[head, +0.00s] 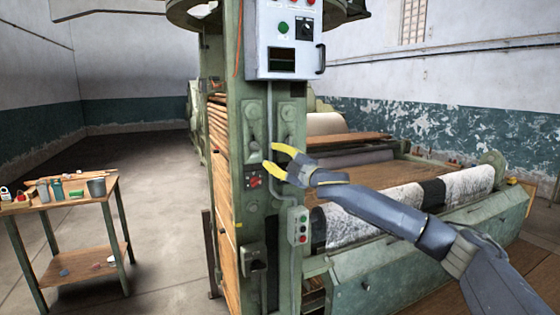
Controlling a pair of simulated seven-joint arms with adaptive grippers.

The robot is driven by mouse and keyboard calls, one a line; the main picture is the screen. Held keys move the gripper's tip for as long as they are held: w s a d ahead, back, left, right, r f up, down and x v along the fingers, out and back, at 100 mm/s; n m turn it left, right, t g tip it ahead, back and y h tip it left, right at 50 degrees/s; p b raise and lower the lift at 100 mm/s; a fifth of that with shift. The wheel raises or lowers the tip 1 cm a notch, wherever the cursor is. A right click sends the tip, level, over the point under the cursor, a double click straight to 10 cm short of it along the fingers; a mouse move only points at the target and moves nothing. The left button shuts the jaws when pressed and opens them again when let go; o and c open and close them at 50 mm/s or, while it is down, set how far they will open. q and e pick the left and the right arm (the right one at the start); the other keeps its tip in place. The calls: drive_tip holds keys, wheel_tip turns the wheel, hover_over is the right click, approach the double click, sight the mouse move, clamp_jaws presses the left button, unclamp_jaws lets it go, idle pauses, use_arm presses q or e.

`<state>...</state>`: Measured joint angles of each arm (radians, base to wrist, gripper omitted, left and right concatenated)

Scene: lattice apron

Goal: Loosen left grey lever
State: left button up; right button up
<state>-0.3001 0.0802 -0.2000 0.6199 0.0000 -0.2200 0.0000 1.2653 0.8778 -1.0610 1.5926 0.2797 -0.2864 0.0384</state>
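Two grey levers sit side by side on the front of the green machine column (229,150) in the head view. My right gripper (270,157) comes in from the right, with yellow fingertips pointing left. Its fingers are apart with nothing visible between them. It is below the right lever and to the lower right of the left lever; I cannot tell whether it touches the column. My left gripper is not in view.
A grey control box (285,45) with buttons is above the levers. A red-marked switch (253,182) and a small button box (298,226) are below. Machine rollers and patterned fabric (465,187) lie to the right. A tool table (72,203) stands left, with open floor between.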

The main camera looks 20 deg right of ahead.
drive_tip(key=shift+v, duration=1.3)
drive_tip(key=shift+f, duration=0.15)
